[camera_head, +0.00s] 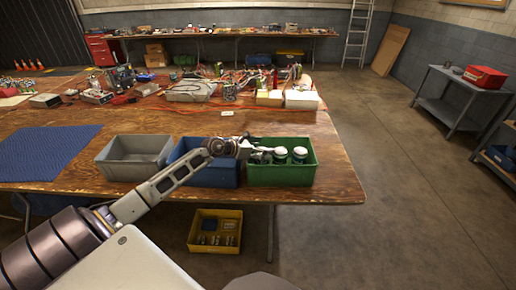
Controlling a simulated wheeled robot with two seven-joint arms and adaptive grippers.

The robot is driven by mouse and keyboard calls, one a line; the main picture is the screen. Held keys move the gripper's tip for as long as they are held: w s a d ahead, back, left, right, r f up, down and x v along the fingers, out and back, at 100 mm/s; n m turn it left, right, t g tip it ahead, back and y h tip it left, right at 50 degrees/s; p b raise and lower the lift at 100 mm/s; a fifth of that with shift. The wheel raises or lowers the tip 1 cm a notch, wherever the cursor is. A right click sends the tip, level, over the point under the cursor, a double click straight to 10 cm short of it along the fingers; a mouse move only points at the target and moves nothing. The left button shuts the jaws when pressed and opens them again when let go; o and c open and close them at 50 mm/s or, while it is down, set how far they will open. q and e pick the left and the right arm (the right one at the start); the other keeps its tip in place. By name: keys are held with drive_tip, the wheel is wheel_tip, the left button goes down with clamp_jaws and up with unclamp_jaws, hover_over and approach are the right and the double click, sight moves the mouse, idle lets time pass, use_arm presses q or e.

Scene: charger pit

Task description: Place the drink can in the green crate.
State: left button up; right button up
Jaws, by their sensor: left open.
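The green crate (309,172) stands at the front right of the wooden table. Two upright round things with pale tops, a left one (280,153) and a right one (299,153), are in it. I cannot tell whether one of them is the drink can. My left arm reaches across the blue crate, and my left gripper (262,155) is over the left part of the green crate, open, just left of the round things. The gripper hides part of the crate's inside. I cannot tell if it touches anything. My right gripper is not in view.
A blue crate (223,178) and a grey crate (121,172) stand in a row left of the green one. A blue mat (45,153) lies farther left. White boxes (301,100), cables and tools fill the back. A yellow bin (203,245) sits below the table.

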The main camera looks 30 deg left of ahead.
use_arm(q)
drive_tip(key=shift+a+r, duration=0.1)
drive_tip(key=shift+a, duration=0.05)
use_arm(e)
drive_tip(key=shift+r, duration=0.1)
use_arm(q)
drive_tip(key=shift+r, duration=0.2)
drive_tip(key=shift+r+p, duration=0.25)
drive_tip(key=shift+p, duration=0.15)
drive_tip(key=shift+s+a+r, duration=0.15)
drive_tip(key=shift+s+a, duration=0.15)
drive_tip(key=shift+s, duration=0.2)
drive_tip(key=v, duration=1)
drive_tip(key=shift+s+r, duration=0.25)
drive_tip(key=shift+s, duration=0.05)
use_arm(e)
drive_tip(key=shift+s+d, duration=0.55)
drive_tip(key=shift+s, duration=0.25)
use_arm(q)
drive_tip(key=shift+a, duration=0.15)
